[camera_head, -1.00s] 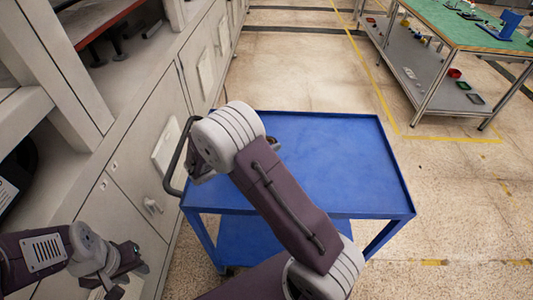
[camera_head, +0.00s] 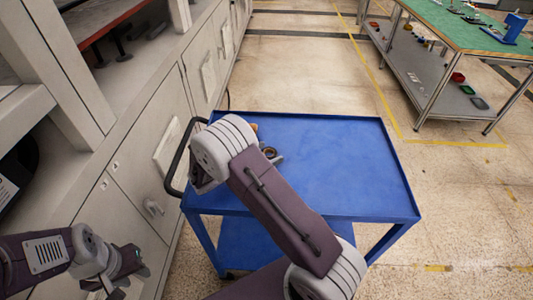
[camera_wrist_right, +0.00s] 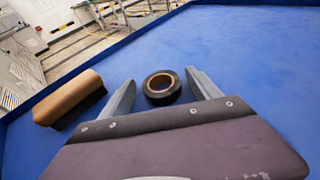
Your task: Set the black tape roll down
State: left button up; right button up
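The black tape roll (camera_wrist_right: 163,88), a black ring with a tan core, lies flat on the blue cart top (camera_wrist_right: 245,50) in the right wrist view. It also shows in the head view (camera_head: 270,152), just right of my right arm. My right gripper (camera_wrist_right: 160,77) is open, with one finger on each side of the roll and a visible gap to each finger. In the head view my right arm hides most of that gripper. My left gripper (camera_head: 118,290) hangs low at the lower left, far from the roll; its fingers are too small to judge.
A brown and black block (camera_wrist_right: 70,98) lies on the cart left of the roll. The cart's right part (camera_head: 350,170) is bare, with a raised rim. Grey cabinets (camera_head: 140,150) stand close on the left. A green-topped table (camera_head: 450,25) stands at the far right.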

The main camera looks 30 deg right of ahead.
jog(key=shift+r, duration=0.15)
jog(key=p+v, duration=0.1)
jog(key=v, duration=1.1)
